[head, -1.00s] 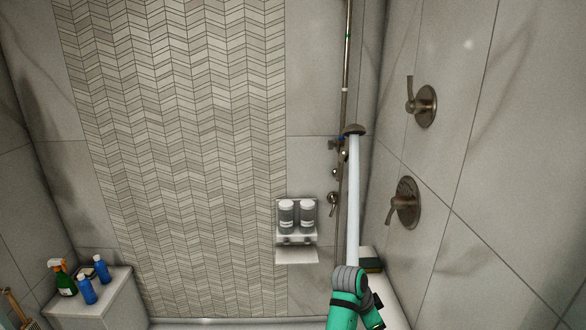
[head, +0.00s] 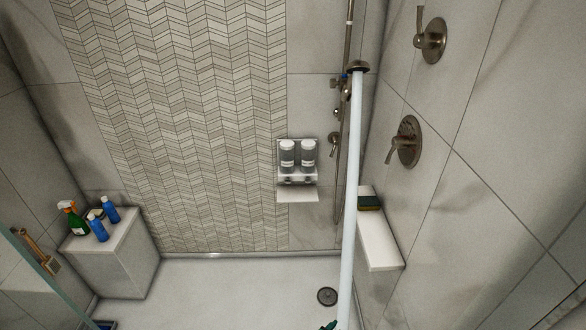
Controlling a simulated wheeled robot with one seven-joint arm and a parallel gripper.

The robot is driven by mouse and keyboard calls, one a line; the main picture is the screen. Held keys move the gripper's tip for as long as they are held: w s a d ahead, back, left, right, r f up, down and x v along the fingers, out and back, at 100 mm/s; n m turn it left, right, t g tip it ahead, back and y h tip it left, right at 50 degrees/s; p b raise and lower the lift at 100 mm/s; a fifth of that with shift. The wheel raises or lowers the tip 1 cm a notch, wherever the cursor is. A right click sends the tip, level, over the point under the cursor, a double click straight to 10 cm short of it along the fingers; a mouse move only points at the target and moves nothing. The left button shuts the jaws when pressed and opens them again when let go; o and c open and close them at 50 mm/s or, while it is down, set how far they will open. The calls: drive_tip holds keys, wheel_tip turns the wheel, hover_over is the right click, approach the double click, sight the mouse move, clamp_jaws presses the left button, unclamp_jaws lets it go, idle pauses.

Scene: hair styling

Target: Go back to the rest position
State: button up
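My gripper's fingers are not in view in the head view. Only a small dark green tip, probably part of my arm, shows at the bottom edge, right of the middle. The shower head (head: 357,66) is on its rail near the right corner.
A bench (head: 120,250) with a green spray bottle (head: 74,222) and blue bottles (head: 98,230) stands at left. A ledge (head: 378,240) with a sponge (head: 369,202) is at right. Dispensers (head: 297,155) hang on the wall. The floor (head: 220,290) between is clear.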

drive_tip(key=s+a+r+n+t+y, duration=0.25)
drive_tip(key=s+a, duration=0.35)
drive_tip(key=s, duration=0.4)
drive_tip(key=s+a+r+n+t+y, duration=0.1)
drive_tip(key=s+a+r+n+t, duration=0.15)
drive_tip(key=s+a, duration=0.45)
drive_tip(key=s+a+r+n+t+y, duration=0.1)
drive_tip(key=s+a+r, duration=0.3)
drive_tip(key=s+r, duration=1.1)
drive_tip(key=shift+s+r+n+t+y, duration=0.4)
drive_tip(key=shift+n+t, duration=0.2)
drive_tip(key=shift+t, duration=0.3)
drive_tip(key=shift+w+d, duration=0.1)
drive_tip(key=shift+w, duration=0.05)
